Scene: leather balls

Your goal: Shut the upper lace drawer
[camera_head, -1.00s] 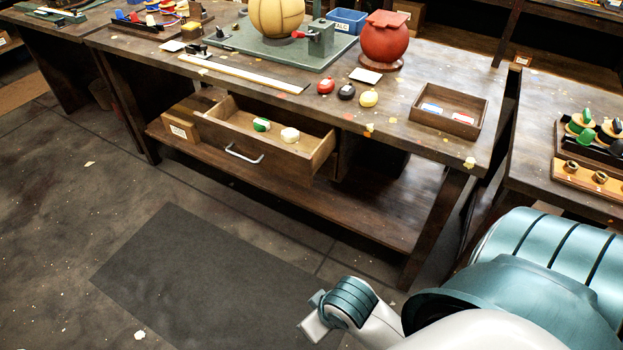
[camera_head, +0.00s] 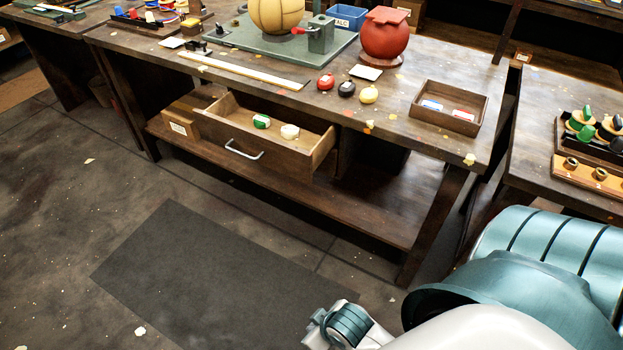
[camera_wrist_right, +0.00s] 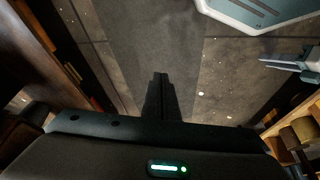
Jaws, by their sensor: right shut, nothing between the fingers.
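A wooden drawer (camera_head: 290,157) stands pulled out under the top of the middle workbench, in the head view. It has a pale bar handle (camera_head: 244,150) on its front. A green-and-white item (camera_head: 261,121) and a cream item (camera_head: 289,131) lie inside it. I see no second drawer. My right gripper (camera_wrist_right: 160,80) shows dark in the wrist view, its fingers together and empty above the floor. In the head view the right arm enters from the lower right, well apart from the drawer, and the fingers cannot be made out. My left gripper cannot be made out.
The workbench (camera_head: 440,62) carries a red jar (camera_head: 386,36), several small balls and a shallow wooden tray (camera_head: 472,122). A lower shelf (camera_head: 350,213) runs below the drawer, with a box (camera_head: 180,122) on it. The floor mat (camera_head: 200,270) before the bench is clear.

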